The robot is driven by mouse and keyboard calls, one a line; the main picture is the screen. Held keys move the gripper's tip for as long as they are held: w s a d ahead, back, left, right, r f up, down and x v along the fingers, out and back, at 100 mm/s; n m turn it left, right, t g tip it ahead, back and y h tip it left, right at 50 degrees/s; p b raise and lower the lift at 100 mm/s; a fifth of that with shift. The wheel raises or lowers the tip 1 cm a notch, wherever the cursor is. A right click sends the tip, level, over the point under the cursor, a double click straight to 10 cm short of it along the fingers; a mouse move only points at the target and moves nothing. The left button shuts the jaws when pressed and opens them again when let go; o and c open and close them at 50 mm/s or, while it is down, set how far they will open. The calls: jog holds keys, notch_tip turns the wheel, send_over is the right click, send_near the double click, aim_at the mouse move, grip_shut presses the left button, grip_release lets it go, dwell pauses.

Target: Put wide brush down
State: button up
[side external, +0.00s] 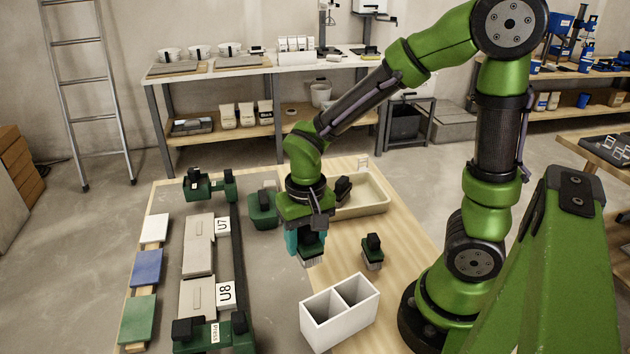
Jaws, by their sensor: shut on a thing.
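My gripper (307,241), with teal fingers, is shut on a brush (312,256) that has a dark handle and pale grey bristles pointing down. I take it to be the wide brush. It hangs over the grey work surface, behind and left of a white two-compartment holder (318,332). The fingers hide part of its handle. I cannot tell how far its bristles are above the surface. A second, smaller brush (372,254) with a black grip and green body stands on the wooden strip to the right. Both compartments of the holder look empty.
A beige tray (372,208) lies behind my gripper, with a dark-handled tool (343,189) at its left. A green tool (262,208) stands left of my gripper. Further left are tiles in a green-ended frame (238,265) and white, blue and green tiles (147,267).

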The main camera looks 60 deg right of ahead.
jog(key=f, duration=0.1)
jog(key=w+a+f+n, duration=0.1)
jog(key=a+f+n, duration=0.1)
jog(key=shift+w+a+f, duration=0.1)
jog(key=shift+w, duration=0.3)
jog(key=shift+f, duration=2.2)
jog(key=shift+f, duration=0.15)
jog(key=o, duration=1.3)
